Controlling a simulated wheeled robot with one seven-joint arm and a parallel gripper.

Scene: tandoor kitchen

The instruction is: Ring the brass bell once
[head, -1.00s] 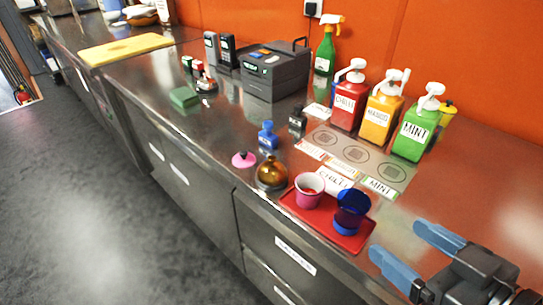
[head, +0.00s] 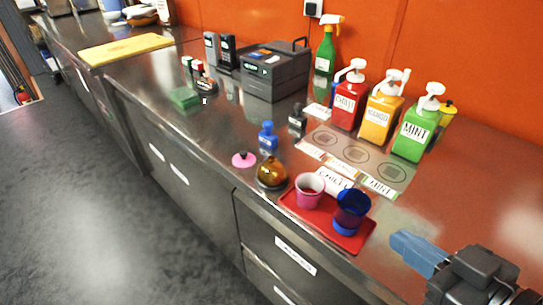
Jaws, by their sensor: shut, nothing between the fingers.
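The brass bell (head: 271,173), a shiny golden dome, stands on the steel counter near its front edge, just left of the red tray. My gripper (head: 396,240) is at the lower right, above the counter. Its blue fingers are closed together with nothing between them and point left. The gripper is to the right of the red tray and well apart from the bell.
The red tray (head: 329,229) holds a pink cup (head: 309,190) and a blue cup (head: 351,209), between bell and gripper. Behind stand red (head: 347,100), yellow (head: 383,112) and green (head: 416,130) pump bottles. A pink item (head: 243,159) and blue bottle (head: 267,137) stand near the bell.

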